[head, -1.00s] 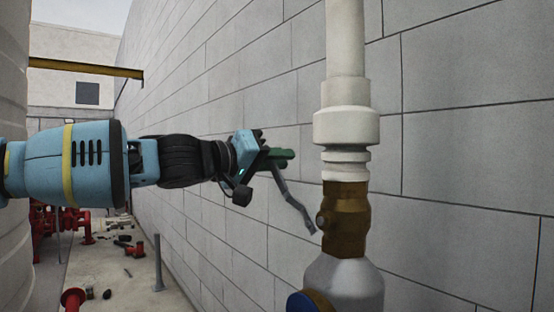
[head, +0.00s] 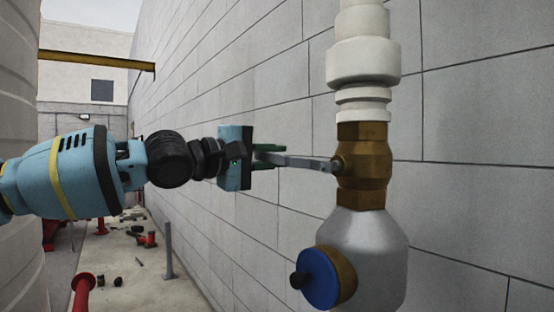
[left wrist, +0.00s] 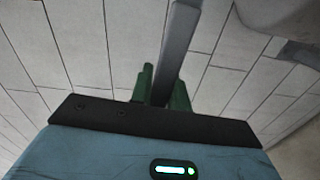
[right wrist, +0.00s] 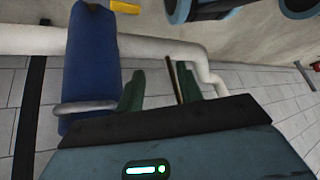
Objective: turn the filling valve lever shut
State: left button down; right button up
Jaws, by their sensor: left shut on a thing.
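The filling valve is a brass body (head: 363,165) on a vertical pipe. Its grey lever (head: 305,163) points left from the valve, nearly level in the head view. My left gripper (head: 266,155) is shut on the lever's outer end, left of the valve. In the left wrist view the grey lever (left wrist: 177,45) runs between the green fingers (left wrist: 163,88). My right gripper (right wrist: 158,88) shows only in the right wrist view, with its green fingers apart and nothing clearly held.
White pipe (head: 362,62) rises above the valve, and a silver fitting with a blue cap (head: 320,278) sits below. A block wall (head: 470,120) stands close behind. In the right wrist view a blue object (right wrist: 92,60) and a white pipe (right wrist: 150,47) are near the fingers.

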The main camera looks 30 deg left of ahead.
pick_arm(q)
jog(key=shift+f+n+b, duration=0.4)
jog(key=shift+f, duration=0.35)
jog(key=c, duration=1.3)
grip_release()
jog(key=shift+c, duration=0.2)
jog(key=shift+s, duration=0.1)
jog(key=v, duration=0.7)
jog(key=shift+s+a, duration=0.15)
jog(key=shift+s, duration=0.1)
